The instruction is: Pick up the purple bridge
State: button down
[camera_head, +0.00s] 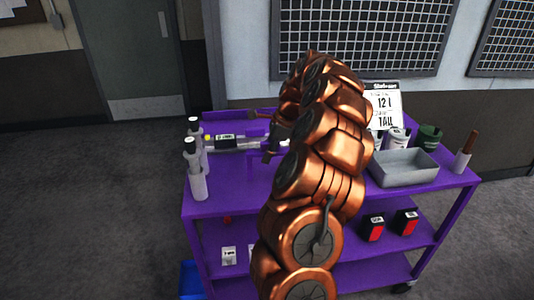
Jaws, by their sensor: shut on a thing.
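The purple bridge (256,130) shows as a small purple piece on the left half of the purple cart top, at my gripper. Its colour blends with the cart, and its full outline is hard to make out. My gripper (268,153) points down at the left of my copper arm and is shut on the bridge. My arm hides the gripper's right side and part of the piece. I cannot tell whether the bridge touches the cart top.
The purple cart (224,203) bears a grey tray (403,168), a sign (385,103), a green container (429,136) and a brown-handled tool in a white holder (465,157). Bottles (196,170) stand at the left edge. My arm covers the middle.

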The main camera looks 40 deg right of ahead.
jog(key=s+a+r+b, duration=0.1)
jog(key=s+a+b, duration=0.3)
jog(key=s+a, duration=0.4)
jog(key=s, duration=0.3)
jog(key=shift+s+a+r, duration=0.2)
jog(key=shift+a, duration=0.1)
